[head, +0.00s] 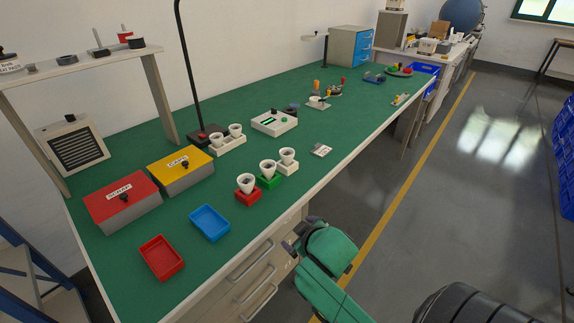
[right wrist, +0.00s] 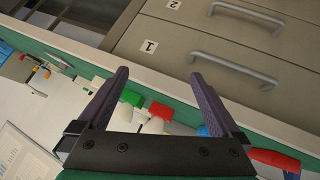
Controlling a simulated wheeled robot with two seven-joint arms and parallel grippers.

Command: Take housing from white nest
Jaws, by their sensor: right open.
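The white nest (head: 288,168) stands on the green bench top, at the right end of a short row of nests. A pale cup-shaped housing (head: 287,154) sits upright in it, its dark inside facing up. The green nest (head: 269,182) and the red nest (head: 248,197) beside it each hold a similar housing. My right gripper (right wrist: 160,78) is open and empty in the right wrist view, in front of the bench's drawer side. In the head view its arm is by the bench's front edge, apart from the nests. My left gripper is not in view.
A blue tray (head: 210,223) and a red tray (head: 161,257) lie at the near left. Red (head: 123,201) and yellow (head: 181,171) boxes stand behind them. A white two-cup holder (head: 228,143) is behind the nests. Drawer handles (right wrist: 235,68) stick out near my right gripper.

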